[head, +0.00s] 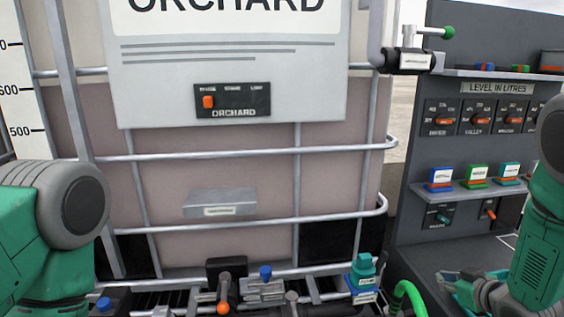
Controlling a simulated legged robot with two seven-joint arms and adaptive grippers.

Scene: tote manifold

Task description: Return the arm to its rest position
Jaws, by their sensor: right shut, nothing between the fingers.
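My right arm (541,240), green and grey, hangs down at the right edge. Its gripper (450,283) is low in front of the grey panel's base, shut and empty, apart from the tote's fittings. My left arm (50,225) comes in at the lower left, with a green link and a grey round joint; its gripper is out of the picture.
A caged tote with an ORCHARD sign (220,70) fills the middle. Valves with orange (223,308) and blue (265,272) handles line its foot. A green hose (410,292) curves near my right gripper. A grey panel (415,150) with shelves and switches stands right.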

